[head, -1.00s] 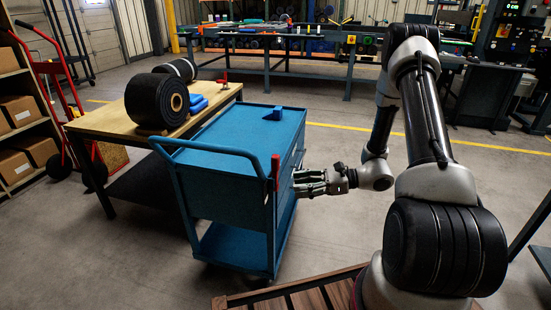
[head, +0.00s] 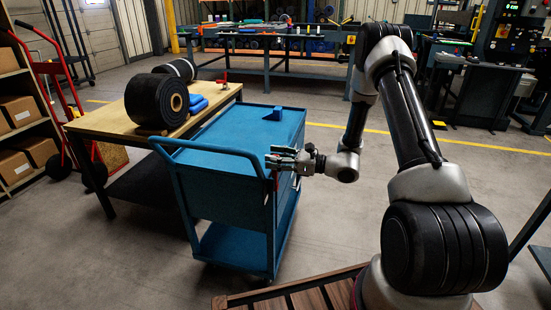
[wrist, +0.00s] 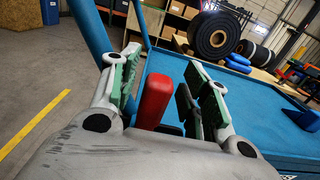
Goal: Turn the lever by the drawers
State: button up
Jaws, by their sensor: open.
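The red lever (wrist: 154,98) stands at the corner of the blue cart (head: 222,175), by its drawer side. In the wrist view it rises between the two green-padded fingers of my gripper (wrist: 162,70), closer to the left finger. My gripper is open and also shows in the head view (head: 281,158), at the cart's top corner beside the push handle. There it hides most of the lever. Whether a finger touches the lever, I cannot tell.
A blue block (head: 273,114) lies on the cart top. The cart's blue handle (head: 207,149) curves close by my gripper. A wooden table (head: 110,122) with black belt rolls (head: 157,100) stands behind the cart.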

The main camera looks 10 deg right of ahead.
grip_shut()
jog(key=shift+s+a+f+n, duration=0.1)
jog(key=shift+s+a+n, duration=0.35)
jog(key=shift+s+n, duration=0.35)
grip_release()
jog(key=v, duration=1.2)
